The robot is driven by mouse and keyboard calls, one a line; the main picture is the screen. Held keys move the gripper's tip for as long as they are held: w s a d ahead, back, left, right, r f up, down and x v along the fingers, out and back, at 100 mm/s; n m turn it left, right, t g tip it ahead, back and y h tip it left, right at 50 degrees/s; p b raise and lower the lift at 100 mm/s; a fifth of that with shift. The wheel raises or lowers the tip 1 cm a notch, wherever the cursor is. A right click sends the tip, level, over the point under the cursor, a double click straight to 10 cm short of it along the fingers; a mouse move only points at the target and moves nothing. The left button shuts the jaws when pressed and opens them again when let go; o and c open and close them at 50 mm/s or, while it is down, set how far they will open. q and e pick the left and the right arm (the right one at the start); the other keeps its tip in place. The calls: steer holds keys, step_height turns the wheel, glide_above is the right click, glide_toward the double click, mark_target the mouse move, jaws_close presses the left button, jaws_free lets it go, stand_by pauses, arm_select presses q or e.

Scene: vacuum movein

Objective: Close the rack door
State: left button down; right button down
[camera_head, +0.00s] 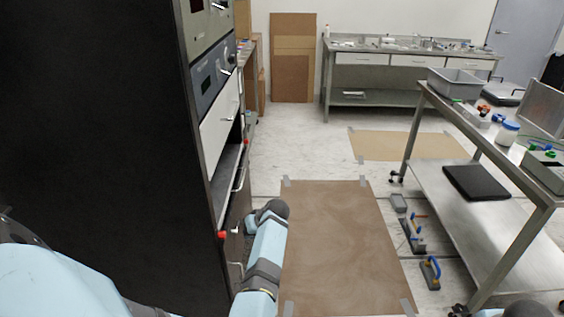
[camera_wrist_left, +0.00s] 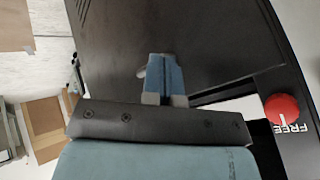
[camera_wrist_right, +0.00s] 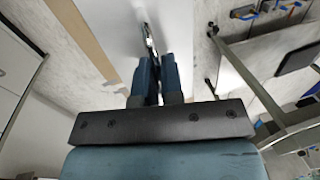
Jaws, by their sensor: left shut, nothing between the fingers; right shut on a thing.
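The tall black rack (camera_head: 110,130) fills the left of the head view, its front facing right, with instrument panels, a white drawer front (camera_head: 221,125) and metal handles. Below is an open bay (camera_head: 228,180), with a lower front beside my arm. In the right wrist view, my right gripper (camera_wrist_right: 158,70) is shut on a thin metal handle (camera_wrist_right: 150,38) in front of a pale surface. My arm in the head view hides its gripper and part of the lower rack front. My left gripper (camera_wrist_left: 164,75) is shut and empty in front of a dark panel (camera_wrist_left: 215,40); I cannot tell whether it touches.
A metal table (camera_head: 535,185) with tools stands on the right, a black case (camera_head: 476,182) on its shelf. A taped brown mat (camera_head: 335,240) covers the aisle, with several tools (camera_head: 412,235) beside it. A workbench (camera_head: 400,50) and cardboard (camera_head: 292,85) stand at the back.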

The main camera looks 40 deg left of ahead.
arm_select(q)
steer(key=p+v, duration=1.1)
steer(key=v, duration=0.1)
steer(key=shift+p, duration=0.3)
